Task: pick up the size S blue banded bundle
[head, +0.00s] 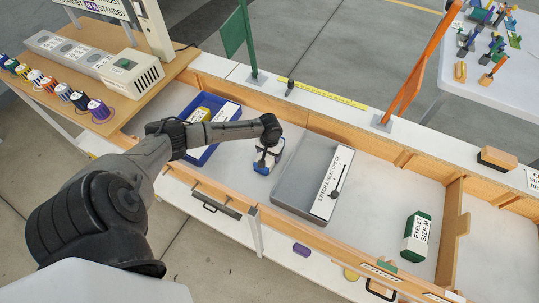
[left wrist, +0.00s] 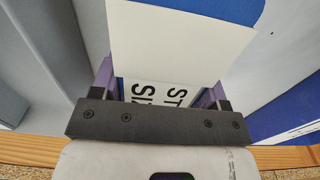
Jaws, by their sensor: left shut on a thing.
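My left gripper (head: 268,155) points down into the wooden-walled bench tray, between the blue bin and the grey bin. It is shut on a small blue and white bundle (head: 261,167). In the left wrist view the bundle (left wrist: 175,40) is between the purple-sided fingers (left wrist: 160,90). It shows a broad white face, a blue strip and a white label with partly cut-off black letters. The size letter is not readable. I cannot tell whether the bundle touches the tray floor. My right gripper is not in view.
The blue bin (head: 187,153) holds yellow and white-labelled things. The grey bin (head: 290,195) with a labelled ledge stands close on the right. A green and white "EYELET SIZE M" box (head: 417,238) lies farther right. Clear tray floor (head: 375,200) lies between them.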

